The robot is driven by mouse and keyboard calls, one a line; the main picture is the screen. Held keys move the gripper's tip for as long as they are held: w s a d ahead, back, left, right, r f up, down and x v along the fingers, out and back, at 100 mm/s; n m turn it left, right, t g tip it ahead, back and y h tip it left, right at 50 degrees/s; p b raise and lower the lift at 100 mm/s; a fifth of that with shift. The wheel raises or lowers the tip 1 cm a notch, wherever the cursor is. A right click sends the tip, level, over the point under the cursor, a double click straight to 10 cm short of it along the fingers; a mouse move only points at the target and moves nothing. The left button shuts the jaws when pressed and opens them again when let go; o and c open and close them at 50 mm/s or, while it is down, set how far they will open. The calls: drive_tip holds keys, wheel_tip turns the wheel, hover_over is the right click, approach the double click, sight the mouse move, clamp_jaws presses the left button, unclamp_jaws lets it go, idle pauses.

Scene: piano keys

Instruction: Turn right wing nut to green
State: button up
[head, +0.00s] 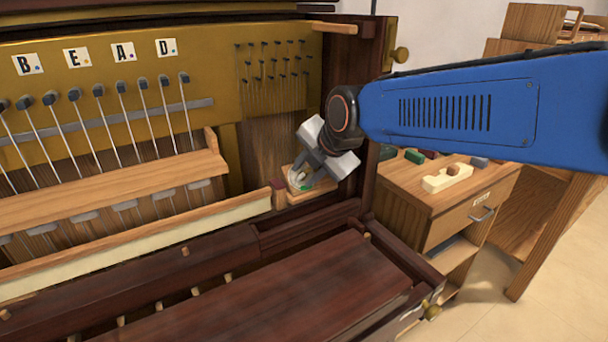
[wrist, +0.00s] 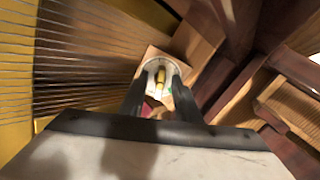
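The wing nut (wrist: 160,77) is small and brass-coloured, on a round whitish dial on a wooden block (head: 312,194). In the wrist view a small green mark (wrist: 169,89) shows to the right of the wing nut, and a red patch shows at lower left. My gripper (wrist: 162,90) points down at the dial, its two dark fingers apart on either side of the wing nut, with pale dial showing between. In the head view my gripper (head: 306,172) is over the block and hides most of the dial. Whether the fingertips touch the wing nut is unclear.
A brass plate with strings and tuning pins (head: 272,70) stands behind the block. Dark wooden case walls (head: 347,60) rise close by on the right. A wooden key rail (head: 130,240) runs to the left. A side cabinet (head: 450,200) with small items stands at right.

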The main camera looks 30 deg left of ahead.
drive_tip(key=shift+s+d+r, duration=0.15)
drive_tip(key=shift+d+r, duration=0.15)
drive_tip(key=shift+r, duration=0.1)
idle(0.7)
drive_tip(key=shift+c, duration=0.6)
clamp_jaws()
